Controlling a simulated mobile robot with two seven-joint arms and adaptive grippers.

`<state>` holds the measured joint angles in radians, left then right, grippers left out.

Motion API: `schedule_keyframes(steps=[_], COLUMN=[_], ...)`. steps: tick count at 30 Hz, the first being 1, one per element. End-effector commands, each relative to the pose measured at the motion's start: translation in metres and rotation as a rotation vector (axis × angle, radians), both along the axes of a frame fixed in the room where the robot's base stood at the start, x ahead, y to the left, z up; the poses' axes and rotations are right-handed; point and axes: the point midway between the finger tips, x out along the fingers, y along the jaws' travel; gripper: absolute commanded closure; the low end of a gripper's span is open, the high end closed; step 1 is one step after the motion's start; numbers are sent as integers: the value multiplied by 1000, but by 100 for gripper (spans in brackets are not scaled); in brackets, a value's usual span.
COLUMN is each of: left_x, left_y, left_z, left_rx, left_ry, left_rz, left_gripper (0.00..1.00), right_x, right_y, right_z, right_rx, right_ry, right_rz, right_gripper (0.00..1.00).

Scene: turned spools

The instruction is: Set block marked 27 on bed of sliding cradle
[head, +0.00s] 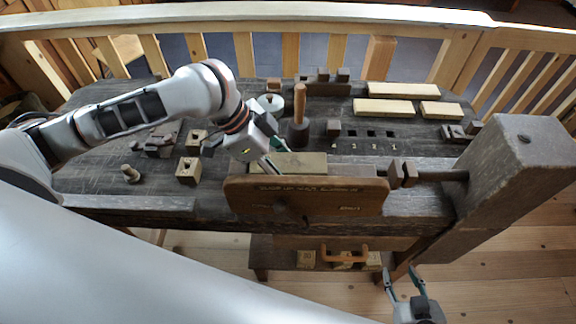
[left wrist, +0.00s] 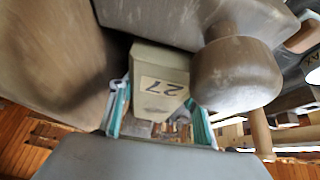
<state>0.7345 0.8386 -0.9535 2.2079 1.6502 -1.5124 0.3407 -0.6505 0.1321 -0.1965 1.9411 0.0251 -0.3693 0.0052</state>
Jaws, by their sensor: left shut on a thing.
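The block marked 27 (left wrist: 160,72) is pale, with dark digits that read upside down in the left wrist view. My left gripper (left wrist: 158,104) is shut on it, one finger along each side. In the head view my left gripper (head: 272,160) is over the bench behind a brown lettered board (head: 306,196); I cannot make out the block there. A pale bar (head: 300,162) lies just behind that board. I cannot tell which part is the sliding cradle's bed. My right gripper (head: 402,280) is open and empty, low in front of the bench.
A dark mallet-like tool with a wooden handle (head: 299,118) stands behind the left gripper. Bored blocks (head: 188,170) stand to the left, pale bars (head: 398,108) at the back right. A big wooden post (head: 510,165) is at the right. A lower shelf (head: 280,258) holds marked blocks.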

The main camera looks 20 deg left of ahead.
Motion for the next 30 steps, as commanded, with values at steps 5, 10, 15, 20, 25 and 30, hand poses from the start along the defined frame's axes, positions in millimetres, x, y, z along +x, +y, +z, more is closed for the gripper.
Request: schedule_keyframes(steps=[5, 10, 15, 20, 25, 30], left_x=[0, 0, 0, -1, -2, -3], left_y=[0, 0, 0, 0, -1, -1], left_z=[1, 0, 0, 0, 0, -1], left_rx=[-1, -1, -1, -2, -2, -2], left_ry=[-1, -1, 0, 2, 3, 6], left_rz=[1, 1, 0, -2, -3, -5], left_gripper=[84, 84, 33, 33, 33, 30], right_x=[0, 0, 0, 0, 0, 0], right_y=[0, 0, 0, 0, 0, 0], right_z=[3, 3, 3, 3, 3, 3], right_rx=[0, 0, -1, 0, 0, 1], right_ry=[0, 0, 0, 0, 0, 0], right_rz=[0, 0, -1, -1, -1, -1], right_gripper=[60, 60, 60, 60, 60, 60])
